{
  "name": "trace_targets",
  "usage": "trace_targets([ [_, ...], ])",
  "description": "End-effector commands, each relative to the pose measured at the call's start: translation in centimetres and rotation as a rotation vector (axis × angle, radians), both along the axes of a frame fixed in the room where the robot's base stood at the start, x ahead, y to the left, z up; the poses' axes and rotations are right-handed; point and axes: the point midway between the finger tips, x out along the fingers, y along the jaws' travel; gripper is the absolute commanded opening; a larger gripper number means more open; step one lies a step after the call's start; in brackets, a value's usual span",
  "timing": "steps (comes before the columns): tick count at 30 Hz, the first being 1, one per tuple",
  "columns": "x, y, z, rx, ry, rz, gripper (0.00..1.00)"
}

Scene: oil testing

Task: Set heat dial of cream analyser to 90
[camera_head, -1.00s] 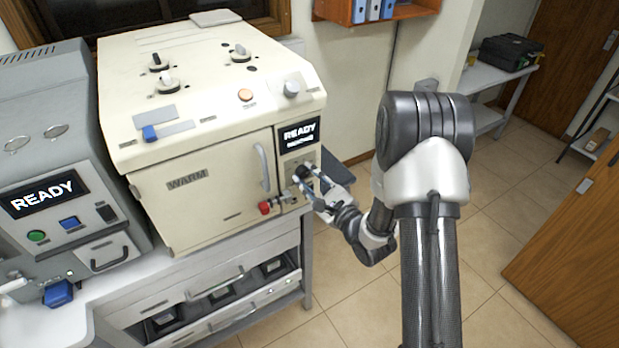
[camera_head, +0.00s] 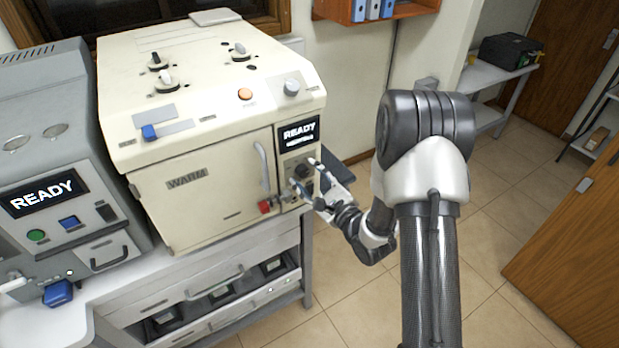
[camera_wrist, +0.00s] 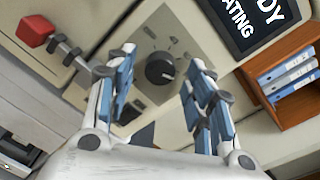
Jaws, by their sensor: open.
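The cream analyser (camera_head: 200,125) is a large cream box on the bench at the left. Its dark round dial (camera_head: 303,171) is on the front panel, below the black READY display (camera_head: 299,133). In the wrist view the dial (camera_wrist: 160,69) sits on a grey plate with small marks that I cannot read, so its setting is unclear. My gripper (camera_wrist: 162,62) is open, with its blue-padded fingers on either side of the dial and gaps showing beside it. In the head view my gripper (camera_head: 303,174) is at the panel from the right.
A red-ended lever (camera_head: 266,206) sticks out left of the dial, near the door handle (camera_head: 262,166). A grey machine (camera_head: 60,160) stands to the left. Drawers (camera_head: 205,283) are below. Open floor lies to the right, with a wooden shelf (camera_wrist: 280,117) of blue binders behind.

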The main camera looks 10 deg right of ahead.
Motion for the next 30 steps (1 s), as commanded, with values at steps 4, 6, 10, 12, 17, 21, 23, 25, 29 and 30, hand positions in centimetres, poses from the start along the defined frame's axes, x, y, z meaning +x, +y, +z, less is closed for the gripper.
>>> trace_targets([
  [4, -1.2, -0.5, 0.0, 0.000, 0.003, -0.002, 0.48],
  [6, -2.3, -1.0, 0.0, 0.001, 0.003, -0.005, 0.48],
  [10, -5.0, -2.0, 0.1, 0.002, 0.004, -0.005, 0.48],
  [12, -6.4, -2.5, 0.2, 0.002, 0.004, -0.006, 0.48],
  [17, -9.2, -3.5, 0.3, 0.001, 0.002, -0.006, 0.48],
  [21, -10.7, -4.0, 0.4, 0.000, 0.002, -0.003, 0.48],
  [23, -11.0, -4.1, 0.4, 0.001, 0.001, -0.002, 0.48],
  [25, -11.2, -4.1, 0.4, 0.001, 0.001, -0.001, 0.48],
  [29, -11.3, -4.1, 0.4, 0.000, -0.001, 0.001, 0.48],
  [30, -11.3, -4.1, 0.4, 0.000, 0.000, 0.000, 0.48],
])
